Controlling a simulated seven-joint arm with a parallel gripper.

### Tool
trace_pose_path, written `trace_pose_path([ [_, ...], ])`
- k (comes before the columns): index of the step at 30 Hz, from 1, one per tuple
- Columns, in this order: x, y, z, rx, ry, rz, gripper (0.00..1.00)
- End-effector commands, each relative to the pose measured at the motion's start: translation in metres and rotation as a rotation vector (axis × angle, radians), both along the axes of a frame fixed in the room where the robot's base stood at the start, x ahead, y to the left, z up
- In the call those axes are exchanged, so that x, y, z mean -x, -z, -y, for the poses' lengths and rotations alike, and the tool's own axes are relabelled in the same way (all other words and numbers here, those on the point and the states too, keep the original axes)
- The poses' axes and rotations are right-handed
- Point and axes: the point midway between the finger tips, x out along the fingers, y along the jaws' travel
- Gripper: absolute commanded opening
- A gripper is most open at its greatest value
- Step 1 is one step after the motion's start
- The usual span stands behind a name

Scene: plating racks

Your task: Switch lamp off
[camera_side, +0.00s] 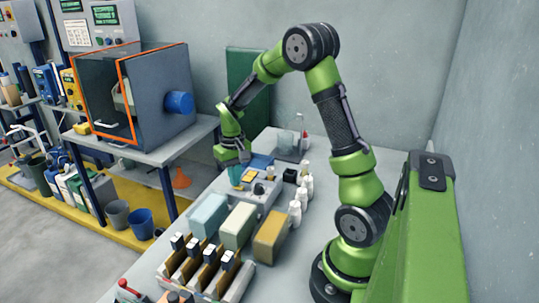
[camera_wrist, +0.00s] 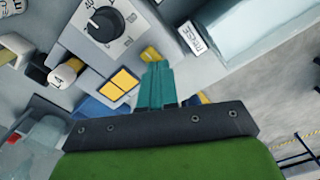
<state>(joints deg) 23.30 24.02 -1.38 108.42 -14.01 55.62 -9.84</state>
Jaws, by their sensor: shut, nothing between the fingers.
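My gripper (camera_side: 236,183) is over the grey control box (camera_side: 262,196) on the bench. In the wrist view its teal fingers (camera_wrist: 158,66) are shut together and empty. A small yellow block (camera_wrist: 151,54) shows right by the fingertips; whether they touch it I cannot tell. Left of the fingers is a yellow two-part panel (camera_wrist: 119,84) in a dark frame, perhaps a rocker switch. A black rotary knob (camera_wrist: 104,24) with a white pointer sits on a marked grey plate above. Which of these belongs to the lamp, and whether a lamp is lit, I cannot tell.
White bottles (camera_side: 296,209) stand close right of the box. Pale blue (camera_side: 208,215), pale green (camera_side: 238,225) and tan (camera_side: 270,236) blocks stand in front, with a row of racks (camera_side: 198,268) nearer. A dark cabinet (camera_side: 165,95) stands at left behind.

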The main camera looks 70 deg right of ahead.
Motion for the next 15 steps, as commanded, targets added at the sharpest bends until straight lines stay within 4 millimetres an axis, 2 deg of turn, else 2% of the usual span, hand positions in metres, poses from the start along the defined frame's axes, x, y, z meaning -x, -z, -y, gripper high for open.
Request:
trace_pose_path([
  [15, -0.001, -0.042, 0.000, 0.002, 0.000, 0.003, 0.00],
])
